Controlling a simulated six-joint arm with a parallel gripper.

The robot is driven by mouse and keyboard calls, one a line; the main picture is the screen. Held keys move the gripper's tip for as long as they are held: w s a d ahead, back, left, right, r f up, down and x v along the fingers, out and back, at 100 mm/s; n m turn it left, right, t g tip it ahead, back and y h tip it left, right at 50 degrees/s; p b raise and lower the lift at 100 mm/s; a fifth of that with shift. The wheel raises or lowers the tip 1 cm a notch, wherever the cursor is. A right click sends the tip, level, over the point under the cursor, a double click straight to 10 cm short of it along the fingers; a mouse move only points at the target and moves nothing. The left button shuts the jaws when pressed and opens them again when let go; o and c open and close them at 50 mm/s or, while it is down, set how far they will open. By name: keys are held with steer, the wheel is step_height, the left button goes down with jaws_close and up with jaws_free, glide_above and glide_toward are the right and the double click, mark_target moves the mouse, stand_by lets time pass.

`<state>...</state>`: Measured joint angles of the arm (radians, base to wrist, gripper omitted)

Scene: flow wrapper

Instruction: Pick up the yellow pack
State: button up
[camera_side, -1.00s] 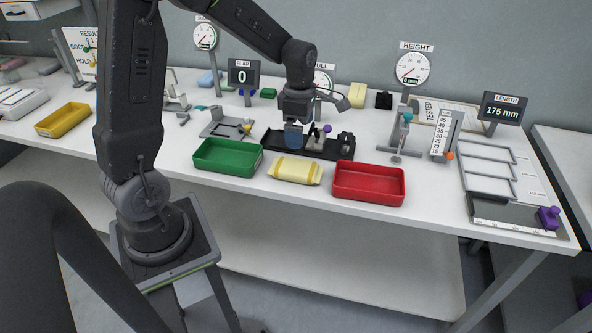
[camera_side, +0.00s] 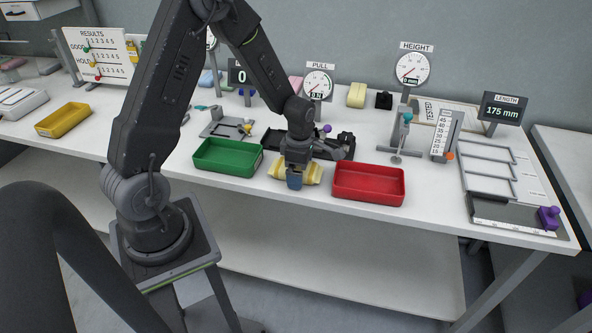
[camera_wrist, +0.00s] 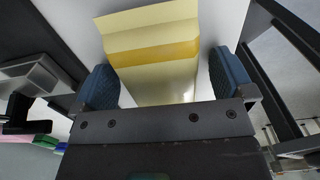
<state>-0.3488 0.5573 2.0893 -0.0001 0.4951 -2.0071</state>
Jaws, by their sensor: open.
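The yellow pack (camera_side: 313,174) lies on the white table between the green tray and the red tray. My gripper (camera_side: 294,182) is over it in the side view and hides its middle. In the wrist view the pack (camera_wrist: 152,50) lies between my two blue finger pads, with a darker yellow band across it. My gripper (camera_wrist: 162,85) is open, with a small gap showing beside the pack at the right pad. I cannot tell the exact height of the fingertips above the table.
A green tray (camera_side: 228,171) stands left of the pack and a red tray (camera_side: 369,197) stands right of it. A black fixture (camera_side: 345,147) is just behind. The PULL gauge (camera_side: 318,84) stands farther back. The table's front edge is close.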

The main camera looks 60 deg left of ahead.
steer(key=shift+c, duration=0.5)
steer(key=c, duration=0.9)
